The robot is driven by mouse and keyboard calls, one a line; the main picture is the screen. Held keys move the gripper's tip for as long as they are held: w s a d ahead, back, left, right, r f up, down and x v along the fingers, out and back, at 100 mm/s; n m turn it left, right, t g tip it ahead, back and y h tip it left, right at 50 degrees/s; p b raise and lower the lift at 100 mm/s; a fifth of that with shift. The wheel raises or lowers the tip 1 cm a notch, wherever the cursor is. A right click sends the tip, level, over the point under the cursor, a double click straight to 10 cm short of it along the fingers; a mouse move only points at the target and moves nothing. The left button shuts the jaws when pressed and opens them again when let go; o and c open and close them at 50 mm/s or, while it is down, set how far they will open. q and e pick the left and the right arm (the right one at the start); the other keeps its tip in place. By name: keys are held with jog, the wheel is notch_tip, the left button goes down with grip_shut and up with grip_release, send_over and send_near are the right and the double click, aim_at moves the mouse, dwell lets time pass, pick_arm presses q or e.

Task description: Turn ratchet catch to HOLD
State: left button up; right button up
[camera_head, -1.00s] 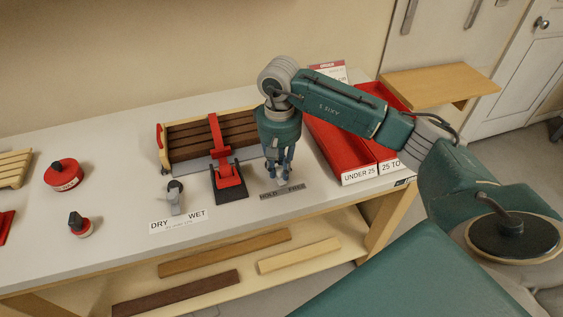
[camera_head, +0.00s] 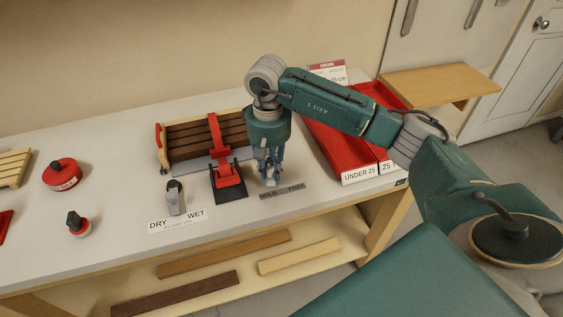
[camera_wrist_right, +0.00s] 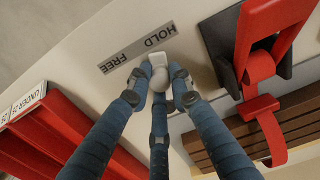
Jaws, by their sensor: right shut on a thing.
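The ratchet catch (camera_wrist_right: 156,62) is a small pale grey piece with a rounded knob, beside the grey HOLD/FREE plate (camera_wrist_right: 137,47) in the right wrist view. In the head view the plate (camera_head: 282,192) lies on the bench front, with HOLD at its left end and FREE at its right. My right gripper (camera_head: 269,181) points down behind the HOLD end. Its blue fingers close around the catch's knob, which also shows between them in the wrist view (camera_wrist_right: 158,82). The fingers hide part of the catch, so its exact angle is hard to tell. My left gripper is out of view.
A red lever clamp (camera_head: 228,180) on a black base stands just left of my gripper, before a slatted brown rack (camera_head: 190,142). Red trays (camera_head: 341,150) are to the right. A DRY/WET lever (camera_head: 176,197) stands left.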

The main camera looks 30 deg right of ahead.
jog(key=shift+w+a, duration=0.4)
jog(key=shift+a, duration=0.1)
jog(key=shift+w+a+b, duration=0.15)
jog(key=shift+w+b, duration=0.05)
jog(key=shift+b, duration=0.3)
jog(key=o, duration=0.8)
notch_tip(320, 180, up, 9)
jog(key=p, duration=0.4)
